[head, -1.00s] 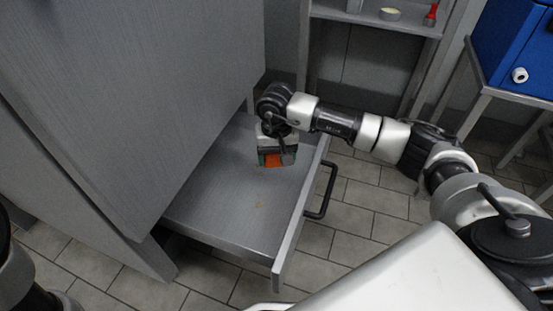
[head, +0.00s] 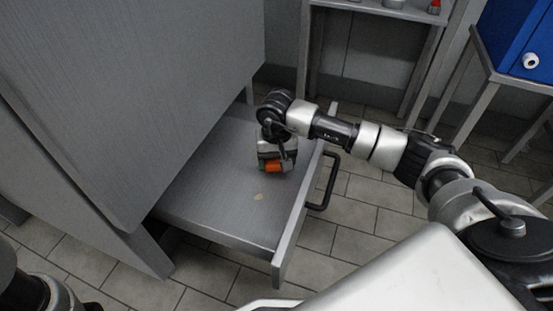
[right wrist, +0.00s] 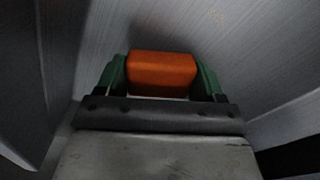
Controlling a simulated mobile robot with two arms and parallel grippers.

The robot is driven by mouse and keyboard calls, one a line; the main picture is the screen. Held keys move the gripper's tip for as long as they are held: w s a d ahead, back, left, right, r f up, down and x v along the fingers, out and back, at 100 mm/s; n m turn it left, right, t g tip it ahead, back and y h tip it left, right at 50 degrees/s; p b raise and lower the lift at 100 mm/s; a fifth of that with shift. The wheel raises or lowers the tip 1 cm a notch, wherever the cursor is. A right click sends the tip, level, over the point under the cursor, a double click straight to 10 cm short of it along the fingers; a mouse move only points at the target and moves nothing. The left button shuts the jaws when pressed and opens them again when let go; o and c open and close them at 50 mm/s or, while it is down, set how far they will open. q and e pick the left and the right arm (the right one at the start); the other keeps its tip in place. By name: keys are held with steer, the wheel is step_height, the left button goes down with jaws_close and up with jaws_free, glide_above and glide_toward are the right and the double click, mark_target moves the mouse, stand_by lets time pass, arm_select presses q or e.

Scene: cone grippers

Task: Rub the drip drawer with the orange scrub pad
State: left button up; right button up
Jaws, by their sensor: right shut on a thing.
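The drip drawer (head: 215,195) is a grey metal tray, pulled out from the grey cabinet, with a black handle (head: 327,182) on its front. A small tan spot (head: 258,197) marks its floor. My right gripper (head: 273,168) is over the drawer's far part, pointing down, shut on the orange scrub pad (head: 273,167). In the right wrist view the pad (right wrist: 162,74) sits between the green fingers, close to the grey drawer surface. I cannot tell whether it touches. The tan spot lies nearer the bottom of the head view than the pad. My left gripper is out of view.
The grey cabinet (head: 130,100) rises steeply on the left of the drawer. A shelf unit (head: 375,55) stands at the back, and a blue box (head: 515,38) on a metal stand is at the right. Tiled floor (head: 360,215) shows right of the drawer.

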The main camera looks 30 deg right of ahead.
steer(key=shift+f+b, duration=0.75)
steer(key=shift+f, duration=0.3)
stand_by(0.4)
